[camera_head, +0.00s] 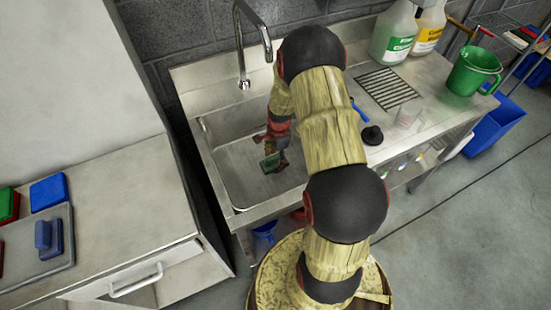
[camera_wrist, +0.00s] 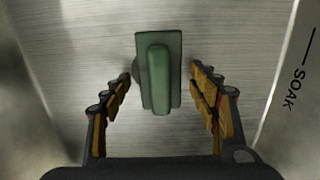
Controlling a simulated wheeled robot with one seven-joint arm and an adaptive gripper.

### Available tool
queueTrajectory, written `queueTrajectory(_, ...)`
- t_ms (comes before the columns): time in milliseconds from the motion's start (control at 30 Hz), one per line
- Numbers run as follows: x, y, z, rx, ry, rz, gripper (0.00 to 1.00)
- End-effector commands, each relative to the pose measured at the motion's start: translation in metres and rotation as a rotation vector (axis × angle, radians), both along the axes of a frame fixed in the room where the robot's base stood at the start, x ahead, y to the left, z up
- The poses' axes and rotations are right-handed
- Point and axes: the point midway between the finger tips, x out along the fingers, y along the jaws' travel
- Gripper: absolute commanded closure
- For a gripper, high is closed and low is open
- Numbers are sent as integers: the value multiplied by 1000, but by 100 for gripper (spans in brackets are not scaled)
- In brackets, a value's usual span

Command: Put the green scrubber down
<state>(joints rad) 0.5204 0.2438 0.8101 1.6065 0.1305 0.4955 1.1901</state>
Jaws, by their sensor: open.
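The green scrubber (camera_wrist: 158,72) is a flat pad with a raised ridge handle. In the wrist view it lies at the floor of the metal sink, between my open fingers with a gap on each side. My gripper (camera_wrist: 160,100) is open and does not press on it. In the head view my gripper (camera_head: 277,150) reaches down into the sink basin (camera_head: 225,170), and the green scrubber (camera_head: 271,162) shows partly beside the fingers. Whether the scrubber rests fully flat on the sink floor is hard to tell.
A tap (camera_head: 243,50) stands behind the basin. The sink wall marked SOAK (camera_wrist: 290,95) is close on the right in the wrist view. A drain grille (camera_head: 387,88), bottles (camera_head: 394,32) and a green jug (camera_head: 473,72) are to the right. A tray (camera_head: 38,262) with pads is at left.

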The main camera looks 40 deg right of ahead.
Motion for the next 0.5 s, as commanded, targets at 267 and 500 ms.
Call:
queueTrajectory(267,0,-2,26,0,-1,0,40)
queueTrajectory(500,0,-4,65,-2,-3,-1,40)
